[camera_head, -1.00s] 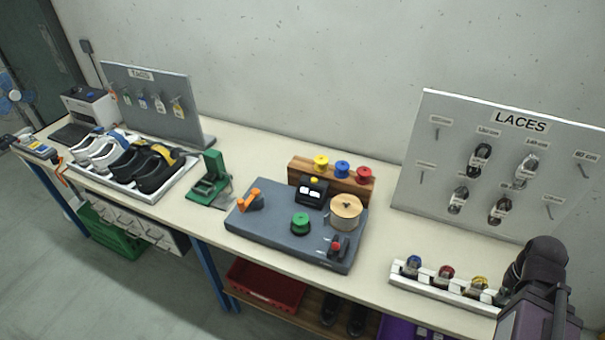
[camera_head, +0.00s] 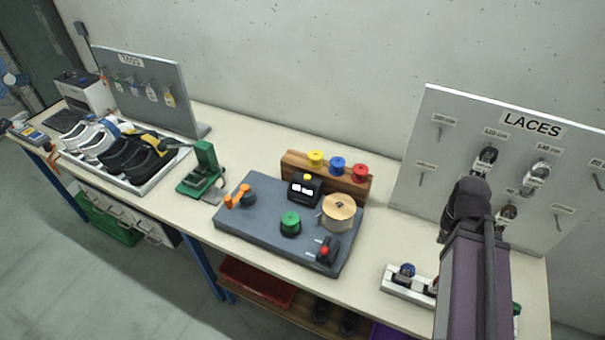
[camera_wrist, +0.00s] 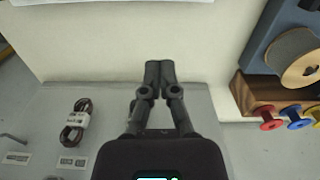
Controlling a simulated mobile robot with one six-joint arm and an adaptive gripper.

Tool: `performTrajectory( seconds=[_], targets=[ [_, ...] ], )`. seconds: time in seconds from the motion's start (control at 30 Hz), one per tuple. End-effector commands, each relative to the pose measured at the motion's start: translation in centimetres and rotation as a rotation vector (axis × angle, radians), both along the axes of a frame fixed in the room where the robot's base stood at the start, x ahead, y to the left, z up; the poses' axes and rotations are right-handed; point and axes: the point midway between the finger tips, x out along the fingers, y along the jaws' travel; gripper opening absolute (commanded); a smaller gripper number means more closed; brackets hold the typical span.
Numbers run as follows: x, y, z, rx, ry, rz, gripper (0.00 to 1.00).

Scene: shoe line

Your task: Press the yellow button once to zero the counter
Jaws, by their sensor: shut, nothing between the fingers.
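The counter (camera_head: 304,191) is a small black box with white display windows on the grey board (camera_head: 255,235) in the head view. Its yellow button (camera_head: 307,177) sits on top, in front of the wooden spool rack. My gripper (camera_wrist: 159,68) is shut and empty in the wrist view, with its two fingertips together. The grey board (camera_wrist: 262,32) shows at the upper right of the wrist view, well to the right of my fingertips. I do not make out the counter or button there. In the head view my arm stands at the right, away from the counter; my fingertips are not clear there.
A wooden rack (camera_head: 288,165) with yellow, blue and red spools stands behind the counter. A wooden disc (camera_head: 339,206), green knob (camera_head: 290,222), orange handle (camera_head: 240,198) and red-tipped lever (camera_head: 326,252) surround it. The LACES panel (camera_head: 430,125) rises near my arm.

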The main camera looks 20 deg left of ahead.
Motion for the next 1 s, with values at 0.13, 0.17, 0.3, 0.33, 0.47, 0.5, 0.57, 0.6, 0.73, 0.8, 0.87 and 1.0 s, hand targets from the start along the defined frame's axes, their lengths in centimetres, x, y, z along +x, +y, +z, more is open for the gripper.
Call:
performTrajectory(
  seconds=[0.13,0.17,0.3,0.33,0.47,0.5,0.57,0.6,0.73,0.8,0.87,1.0],
  targets=[
    [0.0,0.0,0.0,0.0,0.0,0.0,0.0],
    [0.0,0.0,0.0,0.0,0.0,0.0,0.0],
    [0.0,0.0,0.0,0.0,0.0,0.0,0.0],
    [0.0,0.0,0.0,0.0,0.0,0.0,0.0],
    [0.1,0.1,0.0,-0.002,-0.001,0.001,0.0],
    [0.2,0.2,0.0,-0.004,-0.002,0.002,0.0],
    [0.5,0.4,-0.1,-0.009,-0.004,0.005,0.0],
    [0.7,0.6,-0.1,-0.014,-0.007,0.008,0.0],
    [2.0,1.7,-0.2,-0.045,-0.021,0.021,0.0],
    [3.0,3.0,-0.3,-0.069,-0.033,0.033,0.0],
    [4.0,4.0,-0.4,-0.093,-0.047,0.044,0.0],
    [6.6,6.9,-0.5,-0.157,-0.09,0.074,0.0]
  ],
)
